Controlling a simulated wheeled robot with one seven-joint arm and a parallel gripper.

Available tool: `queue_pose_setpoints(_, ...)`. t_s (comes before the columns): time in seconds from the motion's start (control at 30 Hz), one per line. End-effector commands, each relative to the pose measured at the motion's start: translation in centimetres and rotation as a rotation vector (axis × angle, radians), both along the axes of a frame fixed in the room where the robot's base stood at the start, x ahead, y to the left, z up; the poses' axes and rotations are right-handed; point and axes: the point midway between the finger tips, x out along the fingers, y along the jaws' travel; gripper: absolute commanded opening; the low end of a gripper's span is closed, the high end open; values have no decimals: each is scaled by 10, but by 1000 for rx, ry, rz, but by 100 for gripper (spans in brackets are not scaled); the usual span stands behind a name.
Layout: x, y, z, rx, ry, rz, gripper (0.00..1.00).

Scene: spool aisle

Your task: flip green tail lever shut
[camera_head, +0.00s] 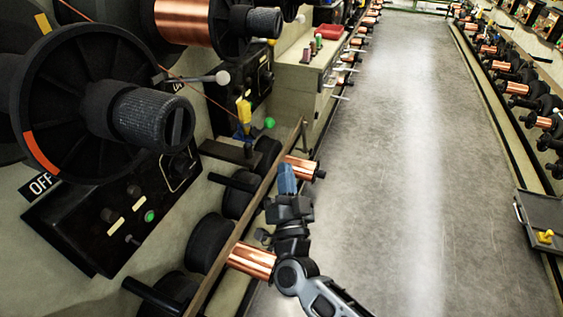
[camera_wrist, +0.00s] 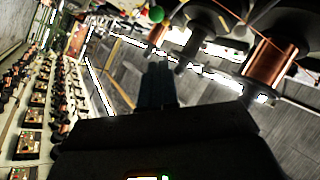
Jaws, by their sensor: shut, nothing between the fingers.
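The green ball (camera_head: 269,122) of the tail lever shows in the head view on the machine at left, beside a yellow part on a blue base. Whether the lever stands open or shut I cannot tell. A green ball also shows at the top of the wrist view (camera_wrist: 156,14). My gripper (camera_head: 287,180) is below and slightly right of the green ball in the head view, apart from it. Its blue fingers are together and empty. In the wrist view the fingers (camera_wrist: 158,85) point up the picture, below the green ball.
A large black spool (camera_head: 75,90) with a ribbed hub fills the upper left. A white-knobbed lever (camera_head: 221,78) is near it. Copper spools (camera_head: 252,261) line the rail (camera_head: 228,245) beside my arm. The grey aisle floor (camera_head: 400,160) at right is clear.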

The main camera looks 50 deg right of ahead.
Motion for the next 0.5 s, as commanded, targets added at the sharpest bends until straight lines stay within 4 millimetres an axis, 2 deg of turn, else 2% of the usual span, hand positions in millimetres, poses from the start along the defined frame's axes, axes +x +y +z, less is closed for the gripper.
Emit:
queue_pose_setpoints(0.2, -20, 14, -5, -1, 1, 0, 0)
queue_pose_setpoints(0.5, -24, 17, -5, -1, 1, 0, 0)
